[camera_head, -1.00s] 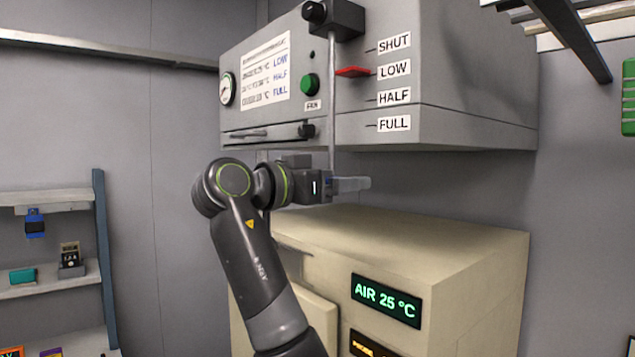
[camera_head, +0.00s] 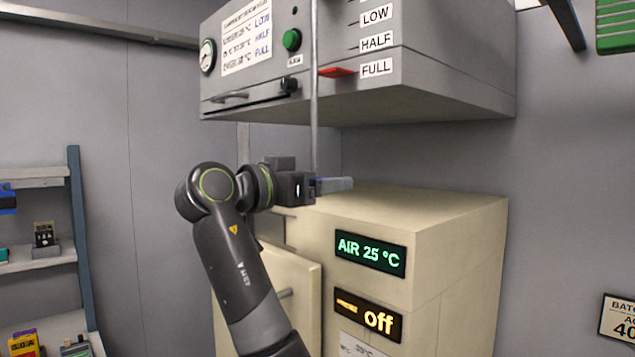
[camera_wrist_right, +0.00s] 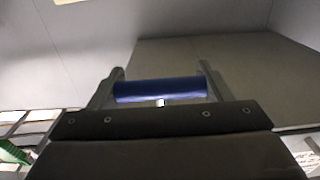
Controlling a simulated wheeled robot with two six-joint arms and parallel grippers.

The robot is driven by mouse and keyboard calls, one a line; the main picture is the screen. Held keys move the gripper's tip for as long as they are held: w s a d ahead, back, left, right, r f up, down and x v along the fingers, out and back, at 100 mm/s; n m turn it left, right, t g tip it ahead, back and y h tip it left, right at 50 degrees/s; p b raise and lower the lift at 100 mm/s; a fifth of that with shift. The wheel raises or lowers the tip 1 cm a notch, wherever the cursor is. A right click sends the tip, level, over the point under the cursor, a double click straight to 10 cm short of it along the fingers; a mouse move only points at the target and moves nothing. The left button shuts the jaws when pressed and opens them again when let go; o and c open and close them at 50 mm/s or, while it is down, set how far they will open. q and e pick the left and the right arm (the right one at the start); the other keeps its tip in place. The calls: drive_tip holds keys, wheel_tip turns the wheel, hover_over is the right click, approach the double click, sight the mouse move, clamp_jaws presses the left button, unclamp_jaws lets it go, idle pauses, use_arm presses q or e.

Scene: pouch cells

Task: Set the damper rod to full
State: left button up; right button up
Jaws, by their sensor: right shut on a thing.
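The damper rod (camera_head: 314,110) hangs upright in front of the grey hood (camera_head: 440,95). Its red pointer (camera_head: 336,72) is level with the mark beside the FULL label (camera_head: 377,67). My right gripper (camera_head: 330,185) is at the rod's lower end, below the hood. In the right wrist view, its two fingers are around a blue cylindrical handle (camera_wrist_right: 160,91), shut on it. Part of the handle is hidden by the gripper in the head view. My left gripper is not in view.
A beige cabinet (camera_head: 460,225) with a green AIR 25 °C display (camera_head: 371,254) and an amber "off" display (camera_head: 367,315) stands just below the gripper. A shelf unit (camera_head: 75,200) is at the left. A green button (camera_head: 292,40) is on the hood's front.

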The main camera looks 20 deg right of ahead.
drive_tip(key=o, duration=1.1)
drive_tip(key=shift+f, duration=0.35)
drive_tip(key=o, duration=0.3)
drive_tip(key=shift+d, duration=0.1)
drive_tip(key=shift+r, duration=0.1)
drive_tip(key=b+v, duration=0.4)
drive_tip(key=v, duration=1.3)
drive_tip(key=shift+a+r, duration=0.2)
drive_tip(key=shift+a, duration=0.05)
